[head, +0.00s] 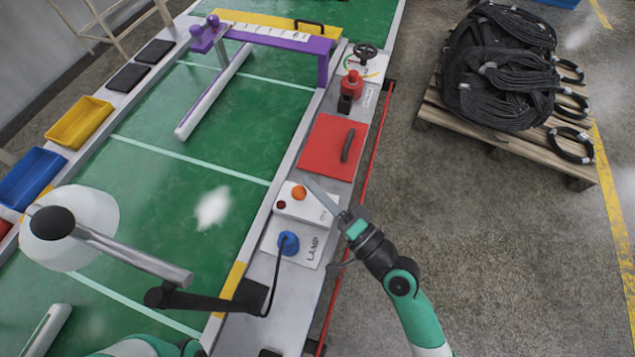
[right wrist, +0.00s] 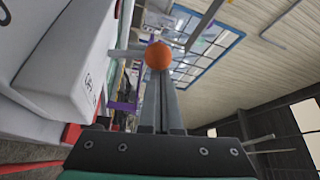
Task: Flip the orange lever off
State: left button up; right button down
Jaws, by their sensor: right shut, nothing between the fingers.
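The orange lever's ball knob (head: 299,192) stands on a white switch box (head: 322,212) beside a small red light (head: 282,205). In the right wrist view the orange knob (right wrist: 158,55) sits on a grey stalk pointing left, towards the white box (right wrist: 68,60). My right gripper (head: 308,182) is shut and empty, its tips close to the knob. In the right wrist view the shut fingers (right wrist: 160,85) line up with the knob; I cannot tell whether they touch it. My left gripper is not in view; part of my left arm shows at the bottom.
A blue LAMP plug (head: 288,243) with a black cable is nearer, beside the white lamp (head: 70,228). A red panel with a black handle (head: 347,145) and a red valve (head: 351,84) lie beyond the box.

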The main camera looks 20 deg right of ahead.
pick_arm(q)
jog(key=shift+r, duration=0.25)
pick_arm(e)
jog(key=shift+s+a, duration=0.25)
jog(key=shift+s, duration=0.1)
jog(key=shift+s+a, duration=0.1)
dwell(0.3)
jog(key=shift+w+d+r+p, duration=0.75)
jog(key=shift+w+d+r, duration=0.2)
jog(key=shift+d+r, duration=0.25)
jog(key=shift+s+d+f+b, duration=0.2)
jog(key=shift+s+d+f, duration=0.15)
jog(key=shift+s+d, duration=0.25)
jog(key=shift+s+d+f+b, duration=0.2)
jog(key=shift+s+d+f, duration=0.15)
jog(key=shift+s+d, duration=0.25)
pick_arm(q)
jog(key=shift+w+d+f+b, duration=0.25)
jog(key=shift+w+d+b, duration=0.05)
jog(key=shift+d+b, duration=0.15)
pick_arm(e)
jog(key=v, duration=0.6)
jog(key=shift+s+f, duration=0.25)
jog(key=shift+f, duration=0.15)
jog(key=shift+a, duration=0.15)
